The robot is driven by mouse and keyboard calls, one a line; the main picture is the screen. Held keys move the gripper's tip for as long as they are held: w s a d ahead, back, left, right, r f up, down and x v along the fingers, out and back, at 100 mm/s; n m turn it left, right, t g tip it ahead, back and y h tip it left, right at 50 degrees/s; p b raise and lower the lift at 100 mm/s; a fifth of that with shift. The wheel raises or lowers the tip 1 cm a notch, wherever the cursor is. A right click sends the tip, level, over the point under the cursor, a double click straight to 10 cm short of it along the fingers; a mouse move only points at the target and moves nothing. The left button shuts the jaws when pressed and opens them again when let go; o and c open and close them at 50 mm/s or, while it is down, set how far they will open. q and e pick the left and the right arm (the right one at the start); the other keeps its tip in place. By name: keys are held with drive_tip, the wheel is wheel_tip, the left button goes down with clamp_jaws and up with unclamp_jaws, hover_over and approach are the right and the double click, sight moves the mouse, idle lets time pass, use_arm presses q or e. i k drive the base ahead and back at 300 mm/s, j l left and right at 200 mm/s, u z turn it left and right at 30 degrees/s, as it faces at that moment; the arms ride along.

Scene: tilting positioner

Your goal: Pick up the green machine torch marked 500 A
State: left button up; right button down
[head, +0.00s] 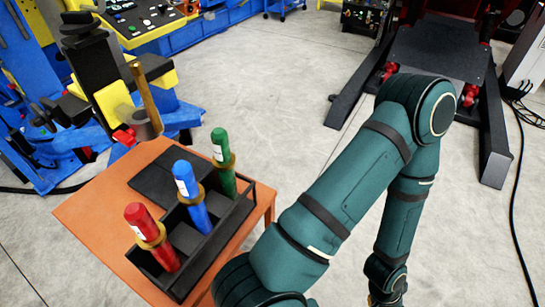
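The green torch (219,145) stands upright in the far right slot of a black rack (230,225), with a brass-coloured collar around it. White marking shows on its top part but is too small to read. A blue torch (186,180) stands in the middle slot and a red torch (141,222) in the near left slot. A teal arm of mine, seemingly the right, rises from the bottom and bends down again to the right of the rack, apart from the torches. Its wrist reaches the bottom edge, and its gripper fingers are out of view. My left gripper is not in view.
The rack stands on an orange table (95,220) beside a flat black plate (165,178). A blue and yellow machine with a brass-coloured rod (146,95) stands behind the table at left. Grey floor (260,100) is open beyond. A dark platform (435,50) stands at upper right.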

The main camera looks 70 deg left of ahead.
sight(224, 160)
drive_tip(key=i+u, duration=0.15)
drive_tip(key=i, duration=0.5)
drive_tip(key=i+l+u, duration=0.2)
drive_tip(key=i, duration=0.4)
drive_tip(key=u, duration=1.55)
